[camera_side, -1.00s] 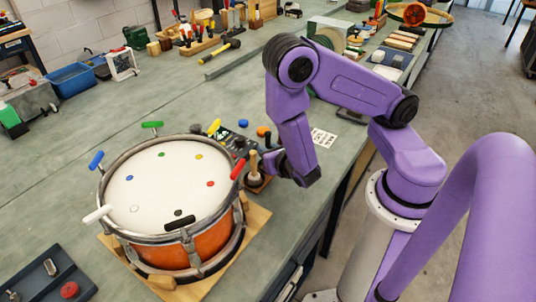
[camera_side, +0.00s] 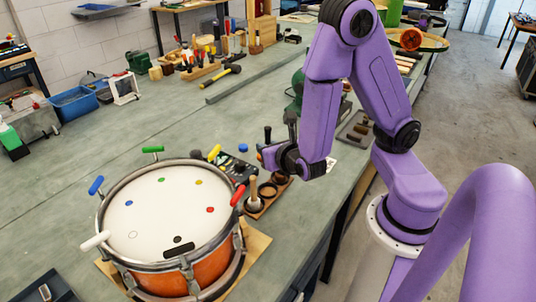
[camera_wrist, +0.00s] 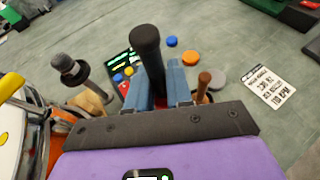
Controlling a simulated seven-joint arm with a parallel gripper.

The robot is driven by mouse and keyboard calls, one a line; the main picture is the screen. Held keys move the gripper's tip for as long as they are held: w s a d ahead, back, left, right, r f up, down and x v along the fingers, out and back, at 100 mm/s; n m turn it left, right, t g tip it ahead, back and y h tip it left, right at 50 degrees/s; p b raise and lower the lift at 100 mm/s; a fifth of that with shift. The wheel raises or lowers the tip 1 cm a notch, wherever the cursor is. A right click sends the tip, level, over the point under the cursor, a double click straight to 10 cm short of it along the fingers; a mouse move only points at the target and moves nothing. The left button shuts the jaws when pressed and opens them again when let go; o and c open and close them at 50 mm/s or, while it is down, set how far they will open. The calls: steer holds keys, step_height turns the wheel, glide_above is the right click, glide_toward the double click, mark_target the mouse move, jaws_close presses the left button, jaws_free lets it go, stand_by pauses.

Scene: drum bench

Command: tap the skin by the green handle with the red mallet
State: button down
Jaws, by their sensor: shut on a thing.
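The drum (camera_side: 195,270) has a white skin (camera_side: 155,215) with coloured dots. The green handle (camera_side: 152,149) is on its far rim, with a green dot (camera_side: 161,180) on the skin near it. My gripper (camera_side: 266,153) is right of the drum, above the mallet stand (camera_side: 257,211). In the wrist view my gripper (camera_wrist: 160,88) is shut on an upright black handle (camera_wrist: 145,45), which also shows in the side view (camera_side: 268,134).
The red handle (camera_side: 237,195), yellow handle (camera_side: 214,152), blue handle (camera_side: 95,185) and white handle (camera_side: 95,241) stick out around the rim. A dark panel (camera_side: 236,168) lies behind.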

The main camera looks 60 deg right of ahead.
step_height(320, 180, up, 16)
steer(key=shift+f, duration=0.1)
steer(key=w+a+n+y, duration=0.1)
steer(key=w+a, duration=0.6)
steer(key=a, duration=0.5)
steer(key=w+a+n+y, duration=0.1)
steer(key=w+a, duration=0.5)
steer(key=a, duration=0.5)
steer(key=shift+t, duration=0.5)
steer(key=shift+a+f, duration=0.15)
steer(key=shift+f, duration=5.6)
steer(key=shift+r, duration=2.6)
steer(key=s+d, duration=0.2)
steer(key=d, duration=0.9)
steer(key=s+d, duration=0.3)
steer(key=d, duration=0.8)
steer(key=shift+f, duration=0.3)
